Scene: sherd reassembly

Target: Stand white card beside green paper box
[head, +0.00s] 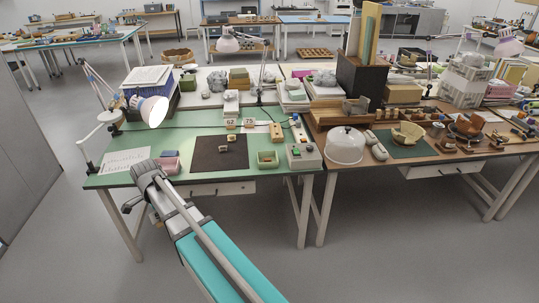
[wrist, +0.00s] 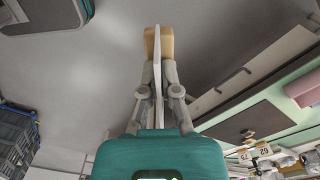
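My gripper (wrist: 159,62) is shut on a thin white card (wrist: 157,48), seen edge-on between the two tan-tipped fingers in the wrist view. In the head view my gripper (head: 130,206) hangs in front of the green-topped table's front edge, near its left end; the card cannot be made out there. A small pale green open box (head: 267,159) stands near the front right of the green tabletop, well to the right of my gripper. It seems to be the green paper box.
A dark mat (head: 219,165) with small pieces lies mid-table. A grey control box (head: 303,156) stands right of the green box. A lit lamp (head: 152,110) overhangs the left side.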

